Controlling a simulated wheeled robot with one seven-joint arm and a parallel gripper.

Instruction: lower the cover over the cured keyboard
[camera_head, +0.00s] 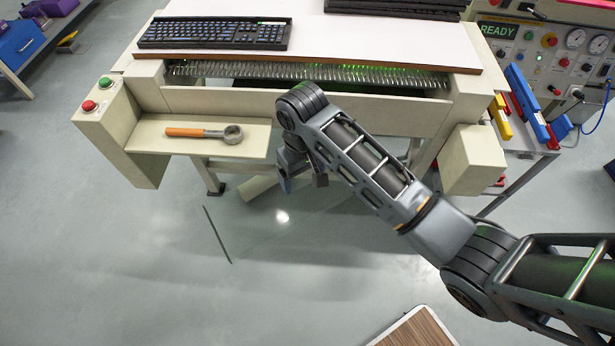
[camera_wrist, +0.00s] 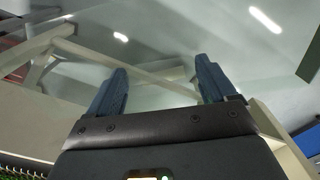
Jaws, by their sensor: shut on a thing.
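The keyboard (camera_head: 214,34), black with blue-lit legends, lies on the white top of the machine in the head view. A clear, glass-like panel, which looks like the cover (camera_head: 262,232), shows below the machine's front by faint reflections and a thin dark edge on its left. My gripper (camera_head: 302,182) points down at the machine's front, near the panel's upper part. Its blue fingers (camera_wrist: 161,67) are well apart in the wrist view, shut on the clear cover. The exact grip is hard to make out through the transparency.
A shelf (camera_head: 150,137) at the machine's front left carries an orange-handled tool (camera_head: 203,133). A box with green and red buttons (camera_head: 97,96) stands left. A control panel reading READY (camera_head: 545,45) and a cart with coloured tools (camera_head: 530,105) stand right. Floor in front is mostly clear.

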